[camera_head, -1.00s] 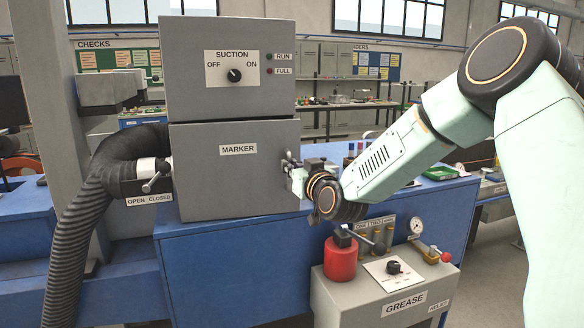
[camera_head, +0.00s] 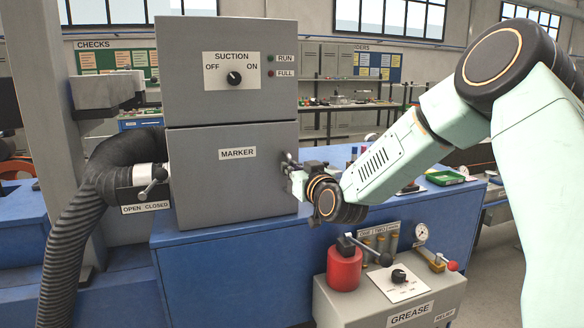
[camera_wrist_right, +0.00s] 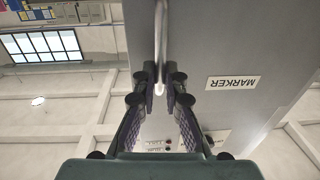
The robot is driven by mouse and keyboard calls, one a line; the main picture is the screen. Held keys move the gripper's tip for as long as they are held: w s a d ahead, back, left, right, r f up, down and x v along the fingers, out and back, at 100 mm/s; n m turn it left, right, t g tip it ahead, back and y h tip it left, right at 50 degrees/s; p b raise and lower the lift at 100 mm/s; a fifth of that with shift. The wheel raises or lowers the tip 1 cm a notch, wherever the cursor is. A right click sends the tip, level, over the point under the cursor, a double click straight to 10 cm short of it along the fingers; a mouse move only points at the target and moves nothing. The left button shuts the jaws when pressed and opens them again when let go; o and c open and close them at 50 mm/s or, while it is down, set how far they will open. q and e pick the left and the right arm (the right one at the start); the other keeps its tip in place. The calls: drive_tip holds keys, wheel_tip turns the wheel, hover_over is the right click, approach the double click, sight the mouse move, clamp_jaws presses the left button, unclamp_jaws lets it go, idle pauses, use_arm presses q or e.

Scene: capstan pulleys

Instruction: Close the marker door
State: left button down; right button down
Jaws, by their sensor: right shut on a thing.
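The marker door (camera_head: 225,185) is a grey panel labelled MARKER, below the grey suction box (camera_head: 205,95). Its face also fills the right of the right wrist view (camera_wrist_right: 240,55), with the label upside down. My right gripper (camera_head: 290,170) is at the door's right edge, shut on the door handle. In the right wrist view, its dark fingertips (camera_wrist_right: 160,78) close around a thin metal handle bar (camera_wrist_right: 160,45). A small gap at the door's edge, if any, cannot be made out. My left gripper is not in view.
A black hose (camera_head: 75,215) and an OPEN/CLOSED valve lever (camera_head: 153,180) are left of the door. A grease unit (camera_head: 395,295) with a red canister (camera_head: 344,265) stands low in front, below my right forearm. The blue bench (camera_head: 230,270) lies under the door.

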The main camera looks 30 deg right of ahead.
drive_tip(key=shift+d+r, duration=0.15)
drive_tip(key=shift+r, duration=0.05)
drive_tip(key=c, duration=1.8)
unclamp_jaws()
drive_tip(key=o, duration=0.4)
drive_tip(key=shift+w+d+f, duration=0.15)
drive_tip(key=shift+w+f, duration=0.15)
drive_tip(key=s+a, duration=0.2)
drive_tip(key=s, duration=1)
drive_tip(key=shift+s+a+r, duration=0.15)
drive_tip(key=shift+s+r, duration=0.05)
drive_tip(key=shift+s, duration=0.05)
drive_tip(key=shift+w, duration=0.1)
